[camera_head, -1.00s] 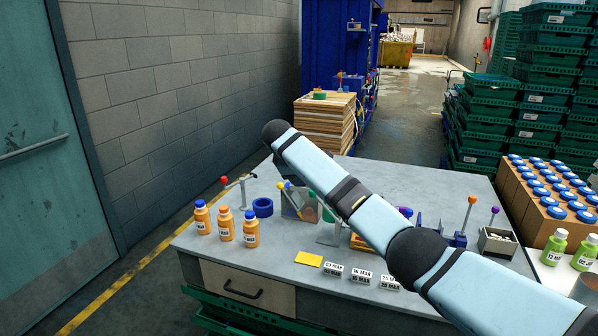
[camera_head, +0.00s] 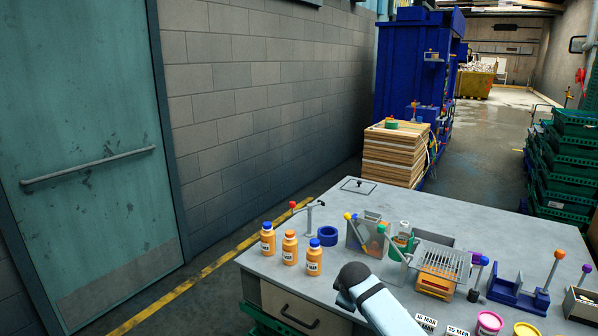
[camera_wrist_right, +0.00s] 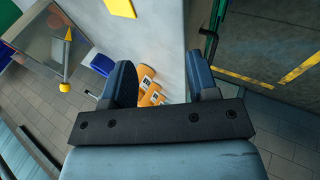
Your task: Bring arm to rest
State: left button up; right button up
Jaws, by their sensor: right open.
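My right arm (camera_head: 375,300) comes in at the bottom of the head view, over the front edge of the grey table (camera_head: 400,207). Its jaws are hidden in that view. In the right wrist view my right gripper (camera_wrist_right: 165,85) has its two dark fingers apart, with a gap between them. Beyond the gap the orange bottles (camera_wrist_right: 150,93) show; nothing is seen held. My left gripper is in neither view.
Three orange bottles (camera_head: 290,247) with blue or orange caps stand at the table's left. A blue tape ring (camera_head: 327,235), a wire rack (camera_head: 440,262) and a blue fixture (camera_head: 518,296) stand further right. Green crates (camera_head: 565,165) are stacked at right. A teal door (camera_head: 85,150) is at left.

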jog(key=s+f+m+t+y+p, duration=0.1)
jog(key=s+f+m+y, duration=0.1)
jog(key=s+f, duration=0.65)
jog(key=s+f+m+y, duration=0.1)
jog(key=s+f, duration=0.4)
jog(key=s, duration=0.6)
jog(key=s+d+r+m+t+p, duration=0.1)
jog(key=s+d+m, duration=0.1)
jog(key=s, duration=1)
jog(key=s+d+r+m+t+y+p, duration=0.1)
jog(key=s+d+m+t, duration=0.1)
jog(key=s, duration=1.1)
jog(key=shift+d+r+m+t, duration=0.3)
jog(key=shift+r+m, duration=0.05)
jog(key=shift+m, duration=0.55)
